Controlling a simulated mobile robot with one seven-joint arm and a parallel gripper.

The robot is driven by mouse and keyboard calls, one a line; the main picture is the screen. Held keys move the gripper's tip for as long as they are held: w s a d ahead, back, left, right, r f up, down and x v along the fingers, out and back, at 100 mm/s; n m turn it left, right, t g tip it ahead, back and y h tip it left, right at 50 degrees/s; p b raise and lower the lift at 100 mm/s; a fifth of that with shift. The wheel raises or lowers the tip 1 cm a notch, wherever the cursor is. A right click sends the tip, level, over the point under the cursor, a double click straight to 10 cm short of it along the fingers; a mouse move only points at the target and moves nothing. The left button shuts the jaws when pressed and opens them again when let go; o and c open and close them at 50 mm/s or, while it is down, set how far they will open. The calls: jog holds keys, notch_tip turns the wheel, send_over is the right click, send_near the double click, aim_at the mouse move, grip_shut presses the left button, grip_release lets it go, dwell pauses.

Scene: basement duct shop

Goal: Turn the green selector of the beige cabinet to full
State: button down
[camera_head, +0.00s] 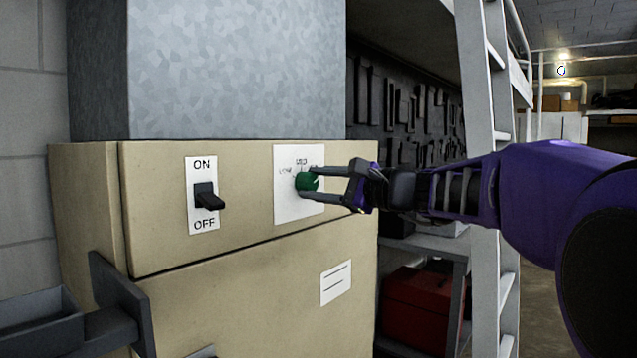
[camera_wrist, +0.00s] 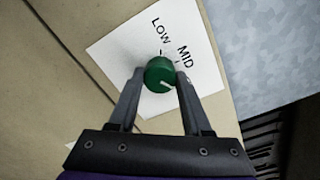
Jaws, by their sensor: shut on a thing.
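The beige cabinet (camera_head: 255,300) stands left of centre in the head view. Its white dial plate (camera_head: 287,208) carries the green selector (camera_head: 307,182), a round knob. In the wrist view the knob (camera_wrist: 158,70) sits between my gripper's two fingers. My gripper (camera_head: 311,181) comes from the right and is shut on the knob, one finger on either side. The wrist view shows LOW and MID printed on the plate (camera_wrist: 120,48); any further label is hidden behind a finger. The knob's white mark lies on its lower right in the wrist view, turned away from LOW.
A black ON/OFF switch (camera_head: 207,197) sits left of the dial on the same cabinet front. A grey metal duct (camera_head: 235,70) rises from the cabinet top. A pale ladder (camera_head: 480,70) and a red box (camera_head: 418,305) on a shelf stand to the right, behind my arm.

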jog(key=shift+c, duration=1.7)
grip_release()
jog(key=shift+s+d, duration=0.1)
jog(key=shift+d, duration=0.05)
